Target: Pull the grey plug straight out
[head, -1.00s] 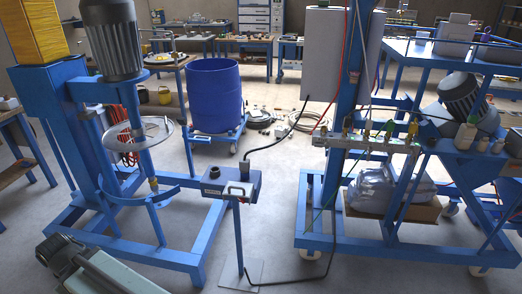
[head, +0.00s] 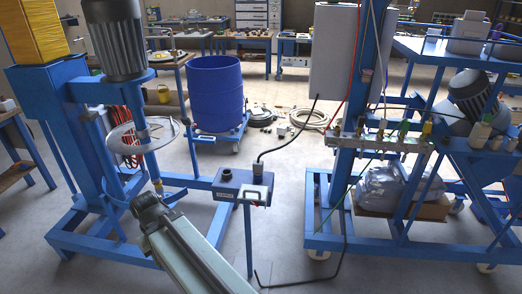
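The grey plug (head: 258,169) stands upright at the right of the top of a small blue box (head: 227,188) in the head view. A black cable rises from the plug's top and curves up to the right. A second dark round fitting (head: 227,175) sits on the box's left part. My arm reaches up from the bottom edge, left of and in front of the box, apart from the plug. My gripper's fingers cannot be made out.
The blue mixer frame (head: 55,135) with its motor stands at left. A blue drum (head: 216,95) on a wheeled trolley is behind the box. A blue frame with hoses (head: 345,200) stands at right. Black cable (head: 300,282) lies on the floor. Some floor between the frames is clear.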

